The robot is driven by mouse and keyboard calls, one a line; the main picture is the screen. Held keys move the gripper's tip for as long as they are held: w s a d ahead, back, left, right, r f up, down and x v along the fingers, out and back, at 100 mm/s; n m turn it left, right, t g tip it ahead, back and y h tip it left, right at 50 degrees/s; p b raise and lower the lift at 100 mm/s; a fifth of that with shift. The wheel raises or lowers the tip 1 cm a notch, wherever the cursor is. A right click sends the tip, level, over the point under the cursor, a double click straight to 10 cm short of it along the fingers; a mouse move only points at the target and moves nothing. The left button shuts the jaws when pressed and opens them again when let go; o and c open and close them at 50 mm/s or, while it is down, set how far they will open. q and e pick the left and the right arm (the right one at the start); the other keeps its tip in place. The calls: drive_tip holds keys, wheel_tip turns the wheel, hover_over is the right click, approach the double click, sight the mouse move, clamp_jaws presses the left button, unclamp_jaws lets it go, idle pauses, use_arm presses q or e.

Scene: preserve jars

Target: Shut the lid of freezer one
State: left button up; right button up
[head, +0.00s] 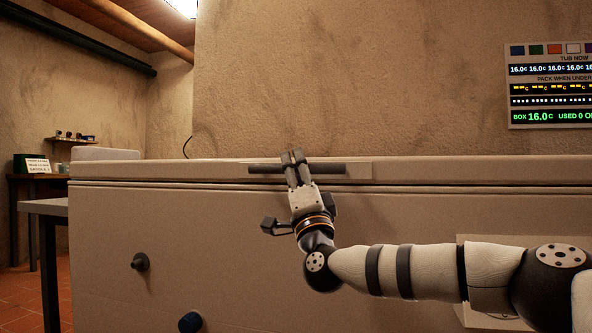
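A pale chest freezer (200,235) fills the lower part of the head view. Its lid (180,170) lies flat and level along the top, with a thin dark seam between it and the body. No number shows on the freezer. A dark horizontal handle bar (335,168) is on the lid's front. My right gripper (293,155) points up at the handle. Its two fingers are close together and lie across the bar, side by side along it rather than around it. Whether they touch the bar I cannot tell. My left gripper is not in view.
A display panel (550,85) hangs on the wall at the right. A grey table (42,206) stands left of the freezer, and a dark bench (20,178) with a small sign (38,166) is behind it. Dark knobs (140,262) stick out of the freezer front.

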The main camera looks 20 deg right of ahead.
drive_tip(key=shift+s, duration=0.1)
drive_tip(key=v, duration=1.2)
